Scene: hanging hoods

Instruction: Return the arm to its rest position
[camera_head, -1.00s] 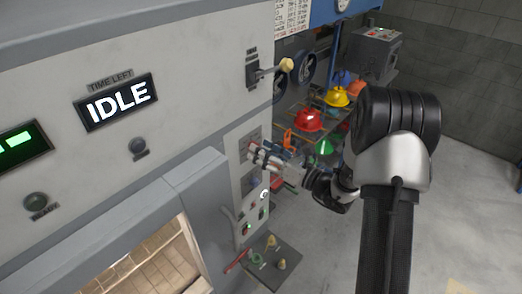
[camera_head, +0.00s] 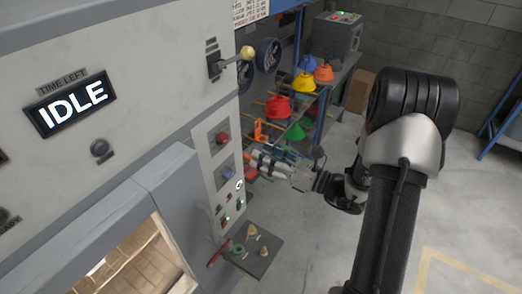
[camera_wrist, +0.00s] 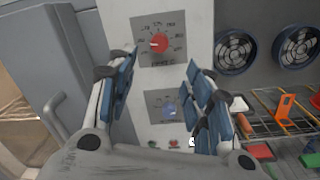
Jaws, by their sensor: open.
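My gripper (camera_head: 262,162) is in front of the control panel, to its right in the head view, with my arm reaching in from the right. In the wrist view my gripper (camera_wrist: 160,95) shows two blue-padded fingers spread wide with nothing between them. Behind the fingers is the panel (camera_wrist: 185,20) with a red dial (camera_wrist: 158,44) and a blue knob (camera_wrist: 170,110). The red dial also shows in the head view (camera_head: 222,138). The fingers appear apart from the panel.
The machine's display (camera_head: 72,106) reads IDLE. A lever with a yellow knob (camera_head: 247,53) juts out above. A small shelf (camera_head: 262,262) with pegs sticks out below. A rack holds several coloured hoods, one red (camera_head: 278,107). Open floor (camera_head: 310,250) lies to the right.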

